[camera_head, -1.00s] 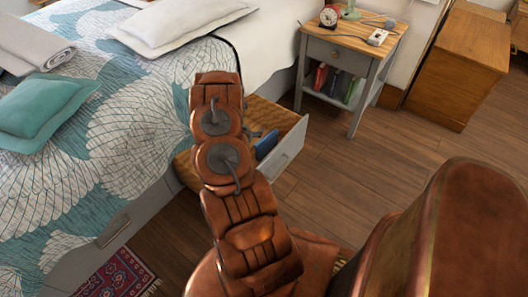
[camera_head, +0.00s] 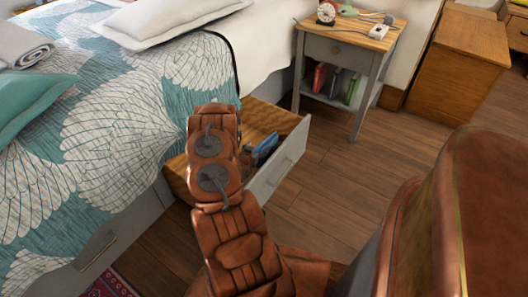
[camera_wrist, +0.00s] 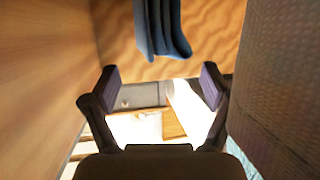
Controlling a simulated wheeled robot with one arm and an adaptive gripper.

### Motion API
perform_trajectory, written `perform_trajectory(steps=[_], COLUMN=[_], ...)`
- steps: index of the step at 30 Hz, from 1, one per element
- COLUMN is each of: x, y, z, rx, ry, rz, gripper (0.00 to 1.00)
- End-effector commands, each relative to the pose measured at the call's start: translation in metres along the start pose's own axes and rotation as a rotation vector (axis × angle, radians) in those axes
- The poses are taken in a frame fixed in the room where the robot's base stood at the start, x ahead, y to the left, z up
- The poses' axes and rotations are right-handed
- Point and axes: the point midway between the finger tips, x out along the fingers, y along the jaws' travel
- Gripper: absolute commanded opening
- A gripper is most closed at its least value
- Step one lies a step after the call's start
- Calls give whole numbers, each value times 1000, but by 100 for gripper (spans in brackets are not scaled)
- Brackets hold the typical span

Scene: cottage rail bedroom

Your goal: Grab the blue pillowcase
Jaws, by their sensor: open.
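The blue pillowcase (camera_head: 265,147) is a folded blue cloth inside the open under-bed drawer (camera_head: 290,166), near its right wall. It also shows in the wrist view as a blue folded bundle (camera_wrist: 161,28) at the top centre, against the wood-grained drawer bottom. My gripper (camera_wrist: 157,88) is open, with its two dark fingertips apart and nothing between them. In the wrist picture the pillowcase lies above the gap between the fingertips, apart from them. In the head view my arm hides most of the gripper, which is at the drawer just left of the pillowcase.
The bed (camera_head: 130,130) with a patterned cover stands left of and behind the drawer. A grey nightstand (camera_head: 345,55) with books, a clock and small items stands behind it. A wooden cabinet (camera_head: 445,65) is farther right. Wood floor (camera_head: 340,190) is free right of the drawer.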

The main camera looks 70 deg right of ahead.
Motion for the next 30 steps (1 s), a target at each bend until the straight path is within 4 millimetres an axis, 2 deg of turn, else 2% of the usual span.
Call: perform_trajectory(steps=[8, 15, 24, 30], x=[20, 51, 56, 56], y=[2, 1, 0, 0], z=[5, 5, 5, 4], rx=[-1, -1, -2, -2], ry=[-3, -1, -5, -5], rz=[0, -2, -3, -4], gripper=[86, 86, 86, 66])
